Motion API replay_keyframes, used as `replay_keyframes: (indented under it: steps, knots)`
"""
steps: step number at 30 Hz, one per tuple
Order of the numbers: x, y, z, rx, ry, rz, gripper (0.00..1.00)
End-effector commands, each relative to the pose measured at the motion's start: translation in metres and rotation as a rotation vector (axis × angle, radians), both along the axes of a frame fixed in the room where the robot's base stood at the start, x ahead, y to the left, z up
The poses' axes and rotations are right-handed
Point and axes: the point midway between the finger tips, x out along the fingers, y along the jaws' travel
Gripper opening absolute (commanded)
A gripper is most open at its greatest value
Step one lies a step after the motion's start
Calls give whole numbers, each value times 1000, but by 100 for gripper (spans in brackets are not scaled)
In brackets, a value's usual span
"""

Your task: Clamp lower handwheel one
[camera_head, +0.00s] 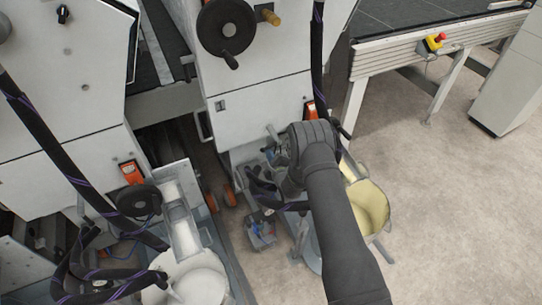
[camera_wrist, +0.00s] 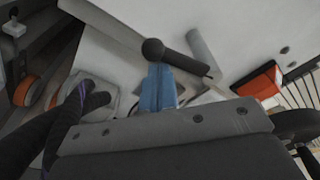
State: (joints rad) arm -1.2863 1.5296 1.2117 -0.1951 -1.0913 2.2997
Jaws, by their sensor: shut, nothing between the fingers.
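A black handwheel (camera_head: 138,200) sits low on the left machine unit, below an orange switch. Another dark round rim (camera_wrist: 297,124), seemingly a handwheel, is cut off at the right edge of the wrist view. I cannot tell which is lower handwheel one. My gripper (camera_wrist: 157,70) shows in the wrist view as blue fingers pressed together in front of a grey bolted body. It is shut and empty, left of the dark rim and apart from it. In the head view my arm hides the gripper and the machine front behind it.
A black lever with a rounded end (camera_wrist: 153,49) lies just beyond the fingers. An orange-red switch (camera_wrist: 262,80) is at right. A black hose (camera_wrist: 75,125) runs close on the left. A yellowish bucket (camera_head: 372,207) stands beside my arm. The floor at right is clear.

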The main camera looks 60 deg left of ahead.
Motion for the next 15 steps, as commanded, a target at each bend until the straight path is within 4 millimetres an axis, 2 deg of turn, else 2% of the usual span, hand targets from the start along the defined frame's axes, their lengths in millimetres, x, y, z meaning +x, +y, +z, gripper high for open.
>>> replay_keyframes:
  steps: [15]
  knots:
    - [-3, 1, 5, 3, -1, 3, 0]
